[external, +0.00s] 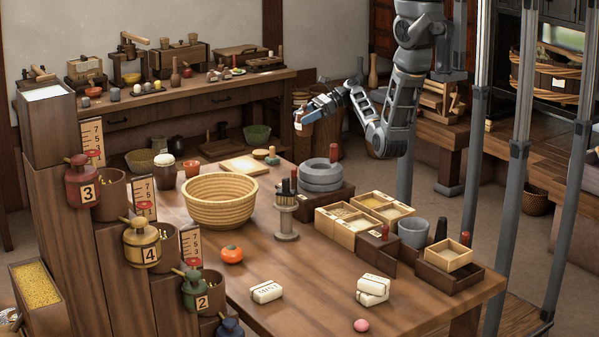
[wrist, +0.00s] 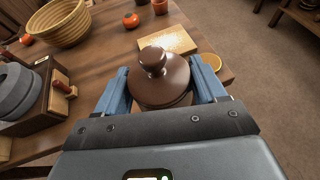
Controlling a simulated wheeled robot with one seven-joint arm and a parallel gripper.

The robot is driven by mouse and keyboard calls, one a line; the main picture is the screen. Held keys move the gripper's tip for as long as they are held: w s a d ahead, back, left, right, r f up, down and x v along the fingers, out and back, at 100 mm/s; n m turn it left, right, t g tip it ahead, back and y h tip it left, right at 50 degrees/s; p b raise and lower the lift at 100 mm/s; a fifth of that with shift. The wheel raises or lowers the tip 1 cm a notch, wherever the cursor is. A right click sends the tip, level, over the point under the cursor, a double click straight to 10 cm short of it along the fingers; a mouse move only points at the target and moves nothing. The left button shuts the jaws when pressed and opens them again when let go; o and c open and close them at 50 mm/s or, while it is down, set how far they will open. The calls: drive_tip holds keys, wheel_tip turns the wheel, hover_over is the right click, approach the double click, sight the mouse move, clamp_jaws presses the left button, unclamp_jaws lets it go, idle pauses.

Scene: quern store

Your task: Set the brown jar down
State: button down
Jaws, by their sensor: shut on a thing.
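My gripper (external: 307,112) is raised above the far end of the wooden table (external: 320,270) in the external view. It is shut on the brown jar (wrist: 162,84), which has a rounded lid and a knob on top. In the wrist view the blue fingers of my gripper (wrist: 163,88) clasp the jar from both sides, and it looks upright. In the external view the jar (external: 302,129) is small and partly covered by the fingers. The jar's underside is hidden in the wrist view.
A pale board (external: 243,165) lies near the table's far edge, left of the jar. A woven basket (external: 220,205) stands at left and a grey stone quern (external: 321,177) on a wooden box at right. The floor shows beyond the edge.

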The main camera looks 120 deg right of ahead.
drive_tip(key=shift+w+a+f, duration=0.4)
drive_tip(key=shift+w+f, duration=1.25)
drive_tip(key=shift+w+a+f, duration=0.35)
drive_tip(key=shift+w+f, duration=1.35)
drive_tip(key=shift+w+a+f, duration=0.4)
drive_tip(key=shift+w+f, duration=1.25)
drive_tip(key=shift+c, duration=0.4)
unclamp_jaws()
drive_tip(key=shift+f, duration=0.15)
drive_tip(key=shift+s, duration=0.1)
drive_tip(key=v, duration=1.2)
drive_tip(key=shift+a, duration=0.1)
